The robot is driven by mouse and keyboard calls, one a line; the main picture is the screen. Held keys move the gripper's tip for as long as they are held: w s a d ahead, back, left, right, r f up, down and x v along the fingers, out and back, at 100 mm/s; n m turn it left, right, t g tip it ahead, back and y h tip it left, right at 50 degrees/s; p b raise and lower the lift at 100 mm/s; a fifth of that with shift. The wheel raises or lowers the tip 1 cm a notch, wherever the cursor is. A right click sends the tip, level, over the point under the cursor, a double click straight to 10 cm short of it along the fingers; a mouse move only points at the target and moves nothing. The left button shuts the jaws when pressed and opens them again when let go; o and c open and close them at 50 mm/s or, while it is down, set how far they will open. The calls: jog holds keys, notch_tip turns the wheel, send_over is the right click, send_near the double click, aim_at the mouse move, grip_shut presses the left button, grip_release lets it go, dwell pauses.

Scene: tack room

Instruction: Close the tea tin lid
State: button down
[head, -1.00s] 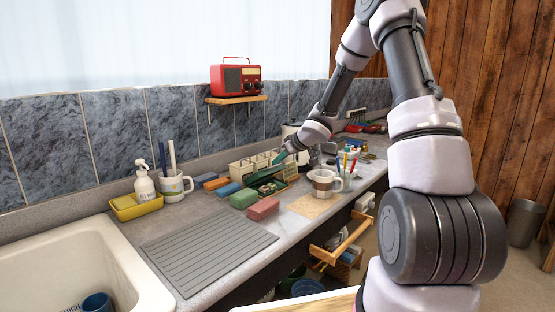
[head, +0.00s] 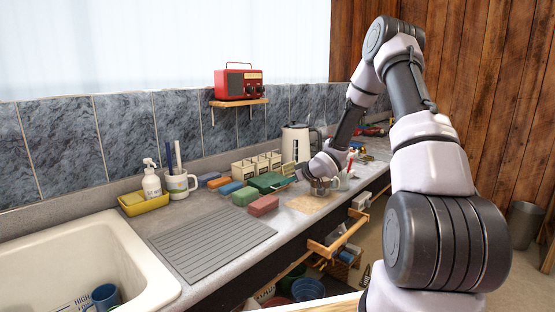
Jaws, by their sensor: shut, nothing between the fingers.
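The tea tin (head: 268,182) is the dark green box on the counter, behind the pink and green blocks. Its green lid lies down over it and looks flat; at this size I cannot tell whether it is fully seated. My gripper (head: 303,172) is low over the counter, just right of the tin, shut and empty. The fingers are small and partly hidden by my wrist, so I cannot tell whether they touch the tin.
A mug (head: 325,187) stands close beside my wrist, partly hidden by it. Pink (head: 263,205) and green (head: 245,196) blocks sit in front of the tin. A wooden rack (head: 256,165) and white kettle (head: 296,143) stand behind. The drainboard (head: 212,246) is clear.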

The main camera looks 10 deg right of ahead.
jog(key=shift+s+d+f, duration=0.1)
jog(key=shift+s+f, duration=0.05)
jog(key=shift+f, duration=0.75)
jog(key=shift+r, duration=0.1)
